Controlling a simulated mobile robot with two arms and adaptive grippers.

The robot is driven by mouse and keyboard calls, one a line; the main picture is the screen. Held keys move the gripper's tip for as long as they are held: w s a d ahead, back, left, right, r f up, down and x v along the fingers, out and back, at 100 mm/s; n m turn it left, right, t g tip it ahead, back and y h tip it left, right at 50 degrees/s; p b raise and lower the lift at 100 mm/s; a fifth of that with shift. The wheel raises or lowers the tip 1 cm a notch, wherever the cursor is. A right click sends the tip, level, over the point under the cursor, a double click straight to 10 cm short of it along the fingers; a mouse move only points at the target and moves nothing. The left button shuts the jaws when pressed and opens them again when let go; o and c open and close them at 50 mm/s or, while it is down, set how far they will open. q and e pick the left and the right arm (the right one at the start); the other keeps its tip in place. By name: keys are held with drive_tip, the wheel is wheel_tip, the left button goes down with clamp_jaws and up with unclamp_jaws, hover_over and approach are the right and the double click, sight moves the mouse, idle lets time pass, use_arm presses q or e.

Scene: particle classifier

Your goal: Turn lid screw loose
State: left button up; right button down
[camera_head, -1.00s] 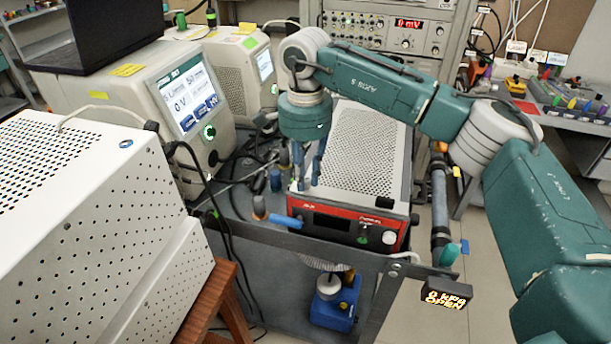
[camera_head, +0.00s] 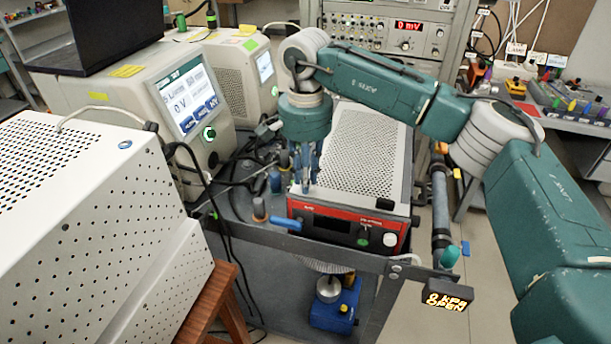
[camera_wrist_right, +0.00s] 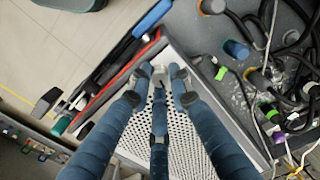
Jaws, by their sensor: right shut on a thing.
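My right gripper (camera_head: 305,185) points down at the near left part of a box with a perforated grey lid (camera_head: 358,150) and a red-edged front (camera_head: 340,232). In the right wrist view its blue fingers (camera_wrist_right: 159,82) close together around a small grey piece by the red edge. That piece looks like the lid screw (camera_wrist_right: 160,72), mostly hidden by the fingertips. The perforated lid (camera_wrist_right: 185,140) lies flat on the box under the fingers. My left gripper is not in view.
The box stands on a grey cart (camera_head: 265,232). Black cables and a blue-handled tool (camera_head: 286,223) lie at its left and front. A white perforated cabinet (camera_head: 90,190) stands close at the left, and a display unit (camera_head: 185,100) behind it. A blue device (camera_head: 335,308) sits below.

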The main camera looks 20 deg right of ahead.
idle(0.3)
drive_tip(key=c, duration=1.6)
unclamp_jaws()
drive_tip(key=shift+r, duration=0.1)
wheel_tip(320, 180, up, 12)
drive_tip(key=shift+f, duration=0.1)
